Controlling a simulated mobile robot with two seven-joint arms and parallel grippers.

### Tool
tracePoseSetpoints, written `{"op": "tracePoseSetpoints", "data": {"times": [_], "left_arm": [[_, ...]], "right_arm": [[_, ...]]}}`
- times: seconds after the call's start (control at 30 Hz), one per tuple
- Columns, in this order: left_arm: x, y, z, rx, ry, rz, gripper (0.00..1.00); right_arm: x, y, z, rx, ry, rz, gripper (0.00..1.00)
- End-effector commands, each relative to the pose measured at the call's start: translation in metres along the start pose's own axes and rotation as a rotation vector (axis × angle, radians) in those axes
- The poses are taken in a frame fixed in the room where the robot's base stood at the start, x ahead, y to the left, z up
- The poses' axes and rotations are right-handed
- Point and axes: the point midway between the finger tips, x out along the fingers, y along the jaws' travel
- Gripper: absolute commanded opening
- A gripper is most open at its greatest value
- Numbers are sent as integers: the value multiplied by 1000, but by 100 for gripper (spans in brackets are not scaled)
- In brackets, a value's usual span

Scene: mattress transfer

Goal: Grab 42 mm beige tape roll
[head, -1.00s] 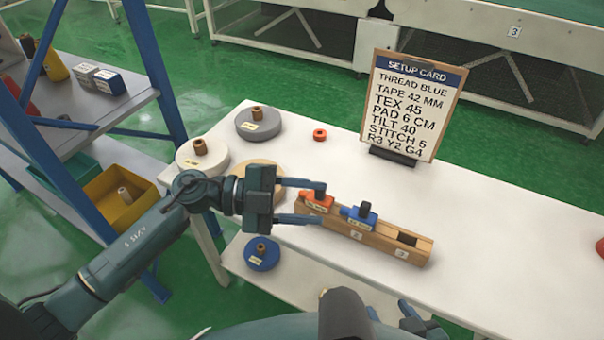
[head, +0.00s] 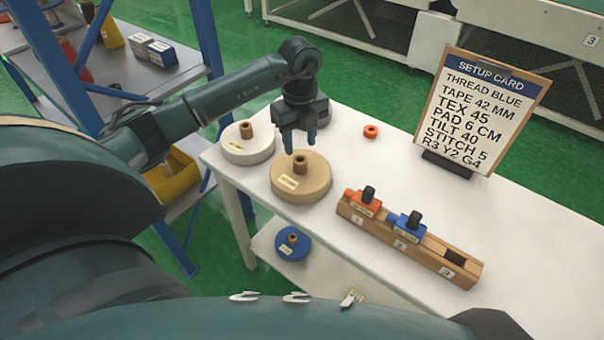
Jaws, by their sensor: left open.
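The beige tape roll (head: 315,185) lies flat on the white table, with a brown core standing up in its middle and a small label on its top. My left gripper (head: 300,146) is open and empty, pointing down just above and behind the beige roll's core. A white roll (head: 240,152) with a brown core lies to the left of the beige one. A blue roll (head: 291,250) sits on the shelf below the table. The labels on the rolls are too small to read. My right gripper is not in view.
A wooden block (head: 430,262) holds a red piece (head: 364,206) and a blue piece (head: 405,228), right of the beige roll. A small orange ring (head: 371,131) lies behind. A setup card (head: 480,115) stands at the back right. The right tabletop is clear.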

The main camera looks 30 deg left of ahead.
Motion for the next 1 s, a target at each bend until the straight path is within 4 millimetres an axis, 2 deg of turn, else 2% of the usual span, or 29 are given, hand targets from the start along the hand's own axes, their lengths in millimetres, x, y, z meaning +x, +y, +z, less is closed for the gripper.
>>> {"op": "tracePoseSetpoints", "data": {"times": [0.27, 0.5, 0.6, 0.87, 1.0], "left_arm": [[23, -1, 0, 1, 3, 0, 43], [58, -5, 4, 2, 3, 0, 43], [66, -5, 4, 2, 3, -1, 43], [68, -5, 4, 3, 2, -2, 42], [68, -5, 4, 3, 2, -2, 30]], "right_arm": [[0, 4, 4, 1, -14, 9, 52], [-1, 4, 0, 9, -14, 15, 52], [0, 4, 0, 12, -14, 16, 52], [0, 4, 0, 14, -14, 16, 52], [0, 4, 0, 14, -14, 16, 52]]}}
